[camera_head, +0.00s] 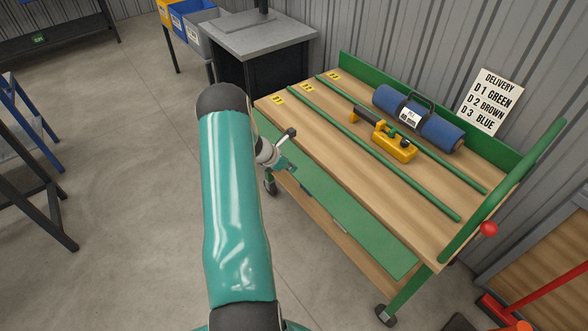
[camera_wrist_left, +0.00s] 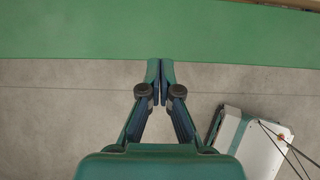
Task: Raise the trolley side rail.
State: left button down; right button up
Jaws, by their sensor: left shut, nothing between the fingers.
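The trolley (camera_head: 420,228) has a wooden top. Its green side rail (camera_head: 345,222) is a long flat panel hanging down along the near long side, below the deck edge. The rail also fills the top of the left wrist view (camera_wrist_left: 160,32) as a green band. My left gripper (camera_head: 290,168) is by the left part of the rail, on its outer side. In the left wrist view the left gripper's fingertips (camera_wrist_left: 160,70) are together, empty, and overlap the rail's lower edge; I cannot tell whether they touch it. My right gripper is out of view.
On the deck lie a blue roll (camera_head: 437,132), a yellow tool (camera_head: 395,143) and two green strips (camera_head: 375,158). A green end rail (camera_head: 510,185) with a red knob (camera_head: 488,229) stands at right. A grey cabinet (camera_head: 255,42) stands behind.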

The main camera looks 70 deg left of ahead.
pick_arm(q)
jog(key=v, duration=0.8)
jog(key=shift+s+r, duration=0.15)
jog(key=shift+r, duration=0.05)
